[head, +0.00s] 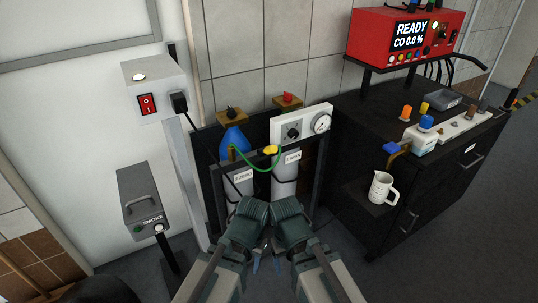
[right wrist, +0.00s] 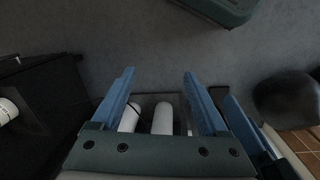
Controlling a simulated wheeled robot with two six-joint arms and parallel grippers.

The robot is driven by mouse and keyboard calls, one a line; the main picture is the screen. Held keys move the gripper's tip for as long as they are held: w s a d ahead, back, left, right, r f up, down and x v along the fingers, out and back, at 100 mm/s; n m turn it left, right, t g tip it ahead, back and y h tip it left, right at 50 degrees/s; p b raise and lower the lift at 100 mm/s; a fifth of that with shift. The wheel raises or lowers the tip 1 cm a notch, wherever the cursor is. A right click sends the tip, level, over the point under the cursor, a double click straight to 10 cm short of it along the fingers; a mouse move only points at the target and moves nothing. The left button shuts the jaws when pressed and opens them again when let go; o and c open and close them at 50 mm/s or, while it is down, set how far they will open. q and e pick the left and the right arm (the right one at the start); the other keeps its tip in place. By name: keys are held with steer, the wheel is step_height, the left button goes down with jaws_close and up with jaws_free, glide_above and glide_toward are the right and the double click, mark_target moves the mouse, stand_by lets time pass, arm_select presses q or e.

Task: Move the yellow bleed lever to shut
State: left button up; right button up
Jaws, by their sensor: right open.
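A small yellow piece (head: 270,150) shows in the head view at the cylinders, where a green hose ends; I cannot tell if it is the bleed lever. A yellow knob (head: 423,106) also stands on the bench at the right. My left gripper (head: 256,265) and right gripper (head: 278,264) are side by side, low in front of the cylinders and apart from both yellow parts. The right gripper is open and empty in the right wrist view (right wrist: 158,75). The left gripper's jaws are mostly hidden.
Two white cylinders (head: 285,175) stand in a dark frame, with a gauge panel (head: 302,124) above. A blue part (head: 233,141) sits beside it. A dark cabinet (head: 420,195) at the right bears a red analyser (head: 405,35); a white jug (head: 382,187) stands on its side shelf. A smoke box (head: 148,200) is left.

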steer(key=shift+c, duration=0.3)
steer(key=shift+w+a+f, duration=0.1)
steer(key=shift+a+f, duration=0.05)
steer(key=shift+c, duration=0.5)
steer(key=w+a+f+m+t+y+b, duration=0.1)
steer(key=w+a+m+y+b, duration=0.2)
steer(key=w+a+m+y, duration=0.25)
steer(key=m+t+y+b, duration=0.6)
steer(key=m+t, duration=0.8)
steer(key=m, duration=1.1)
glide_toward(272, 149)
steer(key=shift+y, duration=0.25)
steer(key=x, duration=0.3)
steer(key=f+x, duration=0.1)
steer(key=x, duration=0.3)
steer(key=w+d+p+x, duration=0.1)
steer(key=x, duration=0.3)
steer(key=shift+w+f, duration=0.15)
steer(key=shift+f, duration=0.2)
jaws_close()
